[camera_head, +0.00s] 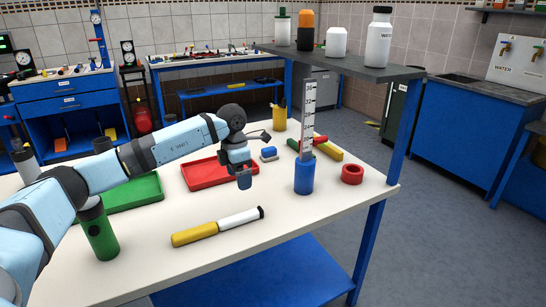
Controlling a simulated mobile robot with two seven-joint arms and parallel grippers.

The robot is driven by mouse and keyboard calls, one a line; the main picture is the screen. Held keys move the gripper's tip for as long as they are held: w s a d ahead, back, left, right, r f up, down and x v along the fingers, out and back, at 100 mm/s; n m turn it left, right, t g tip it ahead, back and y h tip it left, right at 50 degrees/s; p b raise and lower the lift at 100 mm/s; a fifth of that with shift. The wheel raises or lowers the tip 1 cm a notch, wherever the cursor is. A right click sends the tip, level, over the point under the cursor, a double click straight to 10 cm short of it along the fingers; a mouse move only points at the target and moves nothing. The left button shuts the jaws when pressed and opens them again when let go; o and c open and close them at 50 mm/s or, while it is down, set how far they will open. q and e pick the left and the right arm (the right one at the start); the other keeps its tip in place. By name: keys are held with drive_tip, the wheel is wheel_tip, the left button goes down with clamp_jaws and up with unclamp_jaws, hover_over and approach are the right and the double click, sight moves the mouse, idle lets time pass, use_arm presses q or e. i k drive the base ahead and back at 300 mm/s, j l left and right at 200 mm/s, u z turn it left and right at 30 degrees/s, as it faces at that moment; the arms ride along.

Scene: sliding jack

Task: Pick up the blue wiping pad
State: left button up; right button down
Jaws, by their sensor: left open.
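The blue wiping pad (268,152) is a small blue block with a lighter band, lying on the white table (285,258) beside the red tray's right end. My left gripper (244,181) points down over the right end of the red tray (203,174). It is open, in front of and to the left of the pad, and apart from it. The fingers are small and partly overlap in this view. My right gripper does not show.
A blue cup with an upright ruler (304,174) and a red ring (352,174) stand right of the gripper. A yellow-and-white tool (218,227) lies in front. A green tray, green cylinder and yellow cup (279,118) are also on the table. A raised shelf holds bottles.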

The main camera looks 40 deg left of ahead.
sight(268, 154)
drive_tip(key=i+j, duration=0.2)
drive_tip(key=i, duration=0.15)
drive_tip(key=i+j, duration=0.15)
drive_tip(key=i, duration=0.25)
drive_tip(key=i+j, duration=0.2)
drive_tip(key=i, duration=0.15)
